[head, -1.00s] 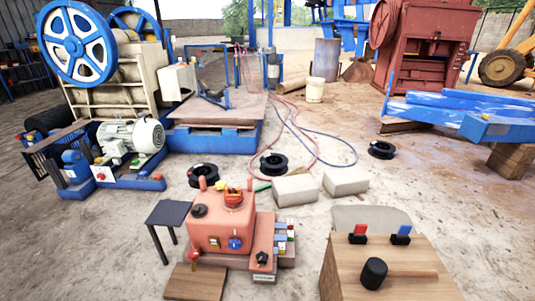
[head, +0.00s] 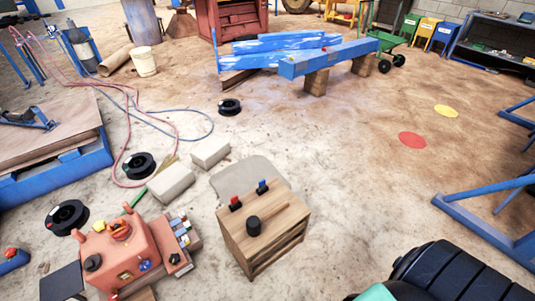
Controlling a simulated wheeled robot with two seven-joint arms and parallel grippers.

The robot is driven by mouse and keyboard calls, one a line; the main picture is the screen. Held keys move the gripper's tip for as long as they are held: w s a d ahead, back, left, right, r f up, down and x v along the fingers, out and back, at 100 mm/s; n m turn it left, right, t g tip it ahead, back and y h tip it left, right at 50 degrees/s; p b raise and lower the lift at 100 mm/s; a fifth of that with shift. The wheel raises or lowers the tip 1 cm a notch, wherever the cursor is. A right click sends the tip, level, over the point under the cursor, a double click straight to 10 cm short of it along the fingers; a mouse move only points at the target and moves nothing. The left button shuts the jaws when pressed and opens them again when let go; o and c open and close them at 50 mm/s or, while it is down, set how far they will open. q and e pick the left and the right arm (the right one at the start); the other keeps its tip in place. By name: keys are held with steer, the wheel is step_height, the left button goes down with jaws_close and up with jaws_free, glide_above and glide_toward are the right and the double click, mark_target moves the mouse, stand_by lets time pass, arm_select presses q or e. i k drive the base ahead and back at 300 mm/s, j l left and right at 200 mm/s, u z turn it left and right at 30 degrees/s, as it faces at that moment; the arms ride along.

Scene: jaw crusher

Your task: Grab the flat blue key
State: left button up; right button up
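A small flat blue key (head: 262,187) stands up from a dark base on top of a wooden cabinet (head: 282,218), below the middle of the head view. A similar red key (head: 235,203) stands to its left on the same top. A black round knob (head: 254,225) sits in front of them. Neither of my grippers is in view, so nothing shows near the blue key.
A red control box (head: 120,250) stands left of the cabinet. A beige seat (head: 245,172) and pale blocks (head: 171,184) lie behind it. Blue beams (head: 328,57) lie farther back. Open floor with red (head: 412,140) and yellow (head: 446,110) discs is at the right.

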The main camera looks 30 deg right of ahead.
mark_target(262, 185)
steer(key=z, duration=0.85)
steer(key=i+l, duration=0.3)
steer(key=l, duration=0.2)
